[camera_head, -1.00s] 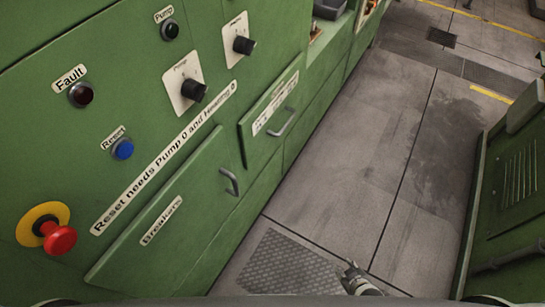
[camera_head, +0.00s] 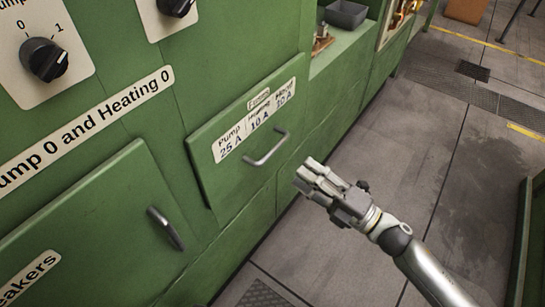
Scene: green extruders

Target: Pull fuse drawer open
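The fuse drawer (camera_head: 222,182) is a green front panel on the machine, with a white label listing pump, heating and motor ratings. It looks shut. Its silver bar handle (camera_head: 266,148) is on the right part of the panel. My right gripper (camera_head: 306,178) is to the right of the handle, apart from it, and nothing shows between its fingers. The fingers point left toward the machine and look close together, but their spacing is unclear. My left gripper is out of view.
The breakers panel (camera_head: 90,225) with a dark handle (camera_head: 165,229) is at lower left. A pump knob (camera_head: 45,60) sits at upper left. A grey bin (camera_head: 345,14) stands on a ledge beyond the drawer. The floor (camera_head: 400,150) right of the machine is clear.

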